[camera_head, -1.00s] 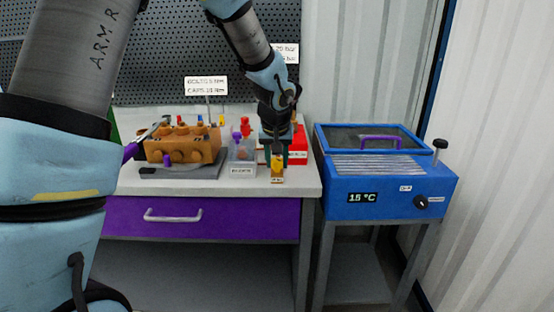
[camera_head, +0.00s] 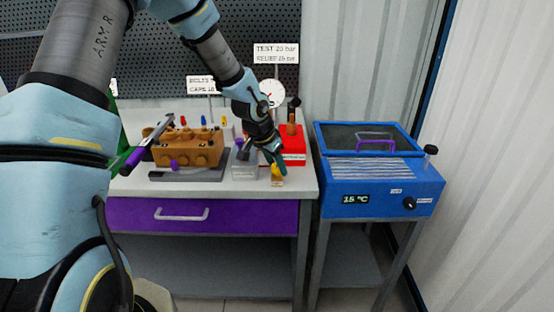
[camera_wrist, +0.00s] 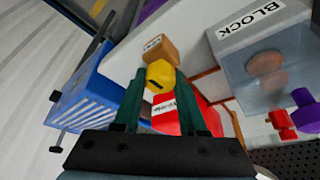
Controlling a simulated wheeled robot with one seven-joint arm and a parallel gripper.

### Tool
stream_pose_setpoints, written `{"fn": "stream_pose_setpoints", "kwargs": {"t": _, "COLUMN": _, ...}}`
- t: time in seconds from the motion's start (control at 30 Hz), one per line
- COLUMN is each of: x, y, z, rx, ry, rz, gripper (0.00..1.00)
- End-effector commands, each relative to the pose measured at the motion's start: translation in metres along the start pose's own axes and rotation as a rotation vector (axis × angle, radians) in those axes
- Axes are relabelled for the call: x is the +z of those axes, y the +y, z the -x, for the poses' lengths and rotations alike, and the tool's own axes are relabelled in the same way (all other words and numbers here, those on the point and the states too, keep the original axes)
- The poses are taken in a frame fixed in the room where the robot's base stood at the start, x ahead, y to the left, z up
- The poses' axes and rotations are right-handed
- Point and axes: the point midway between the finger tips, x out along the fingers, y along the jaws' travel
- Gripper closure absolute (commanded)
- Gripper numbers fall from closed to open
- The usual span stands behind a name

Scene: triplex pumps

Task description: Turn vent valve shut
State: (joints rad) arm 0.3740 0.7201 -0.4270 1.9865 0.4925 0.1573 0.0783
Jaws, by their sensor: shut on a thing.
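The vent valve appears as a small yellow knob (camera_head: 275,171) on an orange-brown body near the bench's front right edge. In the wrist view the yellow knob (camera_wrist: 160,75) has a dark slot on its face, with a labelled orange-brown block (camera_wrist: 159,48) beyond it. My gripper (camera_head: 274,158) reaches down to it from above, tilted in the head view. In the wrist view its two green fingers (camera_wrist: 161,88) are shut on the yellow knob, one on each side. The valve's stem and lower parts are hidden.
A red box (camera_head: 294,143) with a pressure gauge (camera_head: 271,93) stands right behind the valve. A clear box (camera_head: 244,165) marked "BLOCK" is close on the left. An orange-brown pump (camera_head: 190,148) sits further left. A blue bath unit (camera_head: 380,185) stands right of the bench.

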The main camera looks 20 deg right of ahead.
Motion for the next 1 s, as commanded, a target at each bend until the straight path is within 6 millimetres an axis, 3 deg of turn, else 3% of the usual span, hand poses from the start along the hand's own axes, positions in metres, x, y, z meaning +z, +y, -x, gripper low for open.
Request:
{"fn": "stream_pose_setpoints", "kwargs": {"t": 0.57, "x": -0.0012, "y": -0.0005, "z": 0.0003, "rx": 0.009, "ry": 0.003, "rz": -0.027, "gripper": 1.0}}
{"fn": "stream_pose_setpoints", "kwargs": {"t": 0.6, "x": -0.0011, "y": -0.0006, "z": 0.0003, "rx": 0.009, "ry": 0.003, "rz": -0.027, "gripper": 0.54}}
{"fn": "stream_pose_setpoints", "kwargs": {"t": 0.83, "x": -0.0005, "y": -0.0003, "z": 0.0001, "rx": 0.01, "ry": 0.001, "rz": -0.026, "gripper": 0.29}}
{"fn": "stream_pose_setpoints", "kwargs": {"t": 1.0, "x": -0.0003, "y": -0.0001, "z": -0.0001, "rx": 0.01, "ry": 0.0, "rz": -0.026, "gripper": 0.29}}
